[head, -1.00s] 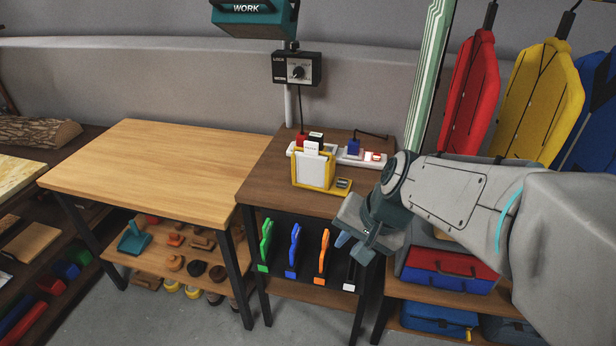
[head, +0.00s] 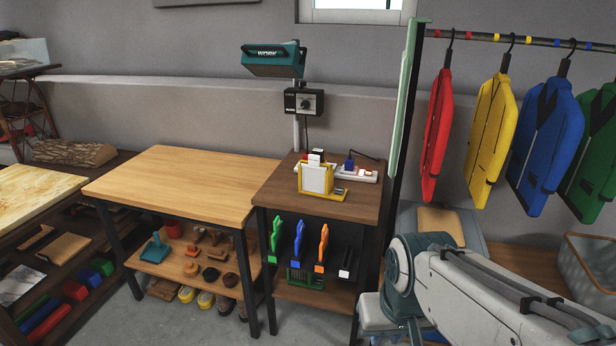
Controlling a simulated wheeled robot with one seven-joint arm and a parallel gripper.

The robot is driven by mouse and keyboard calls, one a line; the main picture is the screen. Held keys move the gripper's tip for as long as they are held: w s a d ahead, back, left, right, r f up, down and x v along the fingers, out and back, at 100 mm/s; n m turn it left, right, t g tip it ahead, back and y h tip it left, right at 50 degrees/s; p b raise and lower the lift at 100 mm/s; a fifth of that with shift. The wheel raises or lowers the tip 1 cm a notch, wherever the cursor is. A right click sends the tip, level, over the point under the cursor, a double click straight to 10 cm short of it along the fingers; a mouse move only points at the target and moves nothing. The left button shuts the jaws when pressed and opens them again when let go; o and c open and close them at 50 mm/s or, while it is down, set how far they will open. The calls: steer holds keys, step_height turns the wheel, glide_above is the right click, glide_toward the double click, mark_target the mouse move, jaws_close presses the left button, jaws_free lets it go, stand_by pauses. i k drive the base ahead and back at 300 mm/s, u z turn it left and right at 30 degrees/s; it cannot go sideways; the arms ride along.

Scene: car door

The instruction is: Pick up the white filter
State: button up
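A flat white panel (head: 315,178), which looks like the white filter, stands upright in a yellow holder (head: 335,193) on the dark wooden table (head: 348,207). A smaller white piece shows above its top edge. My gripper (head: 392,333) is at the bottom edge of the head view, low and to the right of the dark table, well apart from the panel. Its fingers are partly cut off by the frame edge, so I cannot tell whether they are open. I see nothing held.
A power strip (head: 362,173) with plugs lies behind the holder. Green, blue and orange tools (head: 298,242) stand below the tabletop. A light wooden table (head: 170,183) with a clear top is at left. A teal work lamp (head: 273,60) is above. Jackets (head: 490,125) hang at right.

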mark_target(313, 175)
steer(key=u, duration=0.8)
steer(key=i, duration=1.85)
steer(key=z, duration=0.85)
